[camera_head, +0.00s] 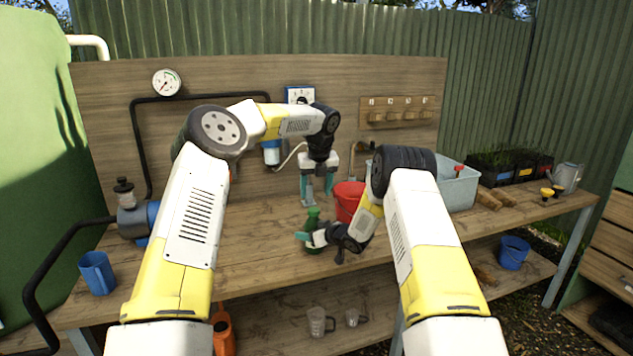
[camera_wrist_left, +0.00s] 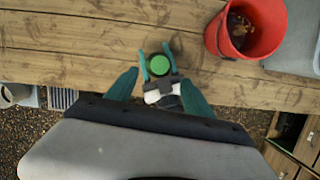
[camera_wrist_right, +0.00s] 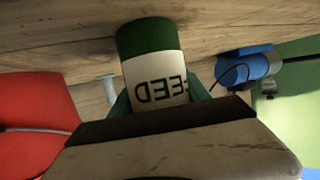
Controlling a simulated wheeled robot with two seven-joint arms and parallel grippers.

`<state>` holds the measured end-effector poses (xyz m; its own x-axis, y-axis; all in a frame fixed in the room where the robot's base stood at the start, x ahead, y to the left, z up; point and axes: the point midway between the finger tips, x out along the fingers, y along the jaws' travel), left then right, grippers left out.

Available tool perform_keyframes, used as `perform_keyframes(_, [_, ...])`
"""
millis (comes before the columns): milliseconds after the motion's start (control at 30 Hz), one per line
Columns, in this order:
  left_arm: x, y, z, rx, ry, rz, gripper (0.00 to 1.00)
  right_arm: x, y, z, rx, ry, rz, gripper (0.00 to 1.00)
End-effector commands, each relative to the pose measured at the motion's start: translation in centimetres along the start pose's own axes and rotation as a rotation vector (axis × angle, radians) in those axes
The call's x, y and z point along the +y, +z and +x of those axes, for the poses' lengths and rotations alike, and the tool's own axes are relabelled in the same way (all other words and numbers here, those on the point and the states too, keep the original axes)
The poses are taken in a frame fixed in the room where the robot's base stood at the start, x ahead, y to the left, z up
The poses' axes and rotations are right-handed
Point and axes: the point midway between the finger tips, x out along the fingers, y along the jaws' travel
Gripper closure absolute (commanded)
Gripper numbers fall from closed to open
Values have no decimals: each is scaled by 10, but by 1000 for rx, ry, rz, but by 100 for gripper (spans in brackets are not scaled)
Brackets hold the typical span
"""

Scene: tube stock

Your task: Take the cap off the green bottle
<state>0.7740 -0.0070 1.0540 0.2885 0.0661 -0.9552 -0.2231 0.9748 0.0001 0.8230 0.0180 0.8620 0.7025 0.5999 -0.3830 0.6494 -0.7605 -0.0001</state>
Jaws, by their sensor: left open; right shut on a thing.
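The green bottle (camera_head: 313,226) stands upright near the front of the wooden bench. Its pale label with dark letters reads upside down in the right wrist view (camera_wrist_right: 158,75). The round green cap (camera_wrist_left: 160,64) is on top, seen from above in the left wrist view. My right gripper (camera_head: 308,237) is shut around the bottle's body from the side. My left gripper (camera_head: 318,198) points down just above the bottle, its fingers open and spread either side of the cap, apart from it.
A red bucket (camera_head: 347,198) stands just right of the bottle, close to both grippers, with a grey tub (camera_head: 460,190) beyond. A blue cup (camera_head: 97,272) stands at the bench's left end. The bench left of the bottle is clear.

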Motion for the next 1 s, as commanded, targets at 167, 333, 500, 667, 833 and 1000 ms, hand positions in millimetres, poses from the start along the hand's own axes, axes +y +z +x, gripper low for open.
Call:
perform_keyframes(167, [0,-1,37,4,0,0,39,0,-1,0,2,0,0,100])
perform_keyframes(333, [0,-1,62,4,1,-1,39,0,-1,0,2,0,0,100])
perform_keyframes(500, [0,0,74,1,0,-2,39,0,-1,0,2,0,0,100])
perform_keyframes(667, [0,0,77,1,0,-2,39,0,-1,0,2,0,0,100])
perform_keyframes(833, [0,0,76,1,0,-2,39,0,-1,0,2,0,0,100])
perform_keyframes(1000, [0,0,76,1,0,-2,73,0,-1,0,2,0,0,100])
